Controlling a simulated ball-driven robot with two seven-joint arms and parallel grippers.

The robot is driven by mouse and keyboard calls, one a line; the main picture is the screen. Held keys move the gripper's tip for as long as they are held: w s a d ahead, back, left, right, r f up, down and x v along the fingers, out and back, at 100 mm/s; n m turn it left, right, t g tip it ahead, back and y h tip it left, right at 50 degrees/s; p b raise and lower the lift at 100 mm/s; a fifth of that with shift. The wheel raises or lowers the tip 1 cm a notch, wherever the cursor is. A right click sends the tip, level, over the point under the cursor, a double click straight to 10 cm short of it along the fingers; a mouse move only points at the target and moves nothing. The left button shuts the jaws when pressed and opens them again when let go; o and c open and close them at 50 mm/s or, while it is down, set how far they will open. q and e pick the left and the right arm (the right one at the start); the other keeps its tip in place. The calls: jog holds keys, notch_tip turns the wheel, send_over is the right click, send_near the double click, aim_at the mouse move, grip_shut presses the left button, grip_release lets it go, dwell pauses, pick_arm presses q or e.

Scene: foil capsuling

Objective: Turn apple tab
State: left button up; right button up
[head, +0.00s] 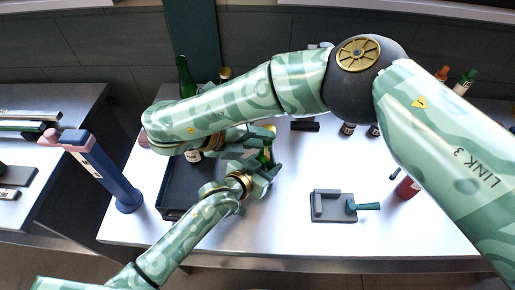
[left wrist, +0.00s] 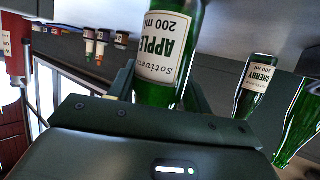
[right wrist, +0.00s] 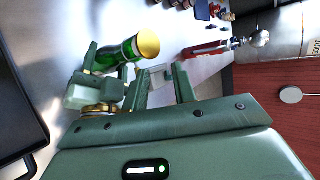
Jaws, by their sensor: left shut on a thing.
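The apple bottle (left wrist: 168,55) is green glass with a cream label, seen upside down in the left wrist view. My left gripper (head: 262,172) is shut on its body. The bottle's gold-foiled top (right wrist: 148,44) shows in the right wrist view, tilted toward the camera. No separate tab can be made out on the foil. My right gripper (right wrist: 162,88) is open and empty, its fingers apart just beside the gold top, which lies left of and beyond them. In the head view the right forearm crosses above the bottle (head: 266,156) and partly hides the right gripper.
A dark tray (head: 172,208) stands left of the grippers, with bottles by it, including a cherry bottle (left wrist: 253,88). A blue post (head: 105,178) stands at the left. The front middle is clear.

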notch_tip(320, 180, up, 5)
dwell(0.3)
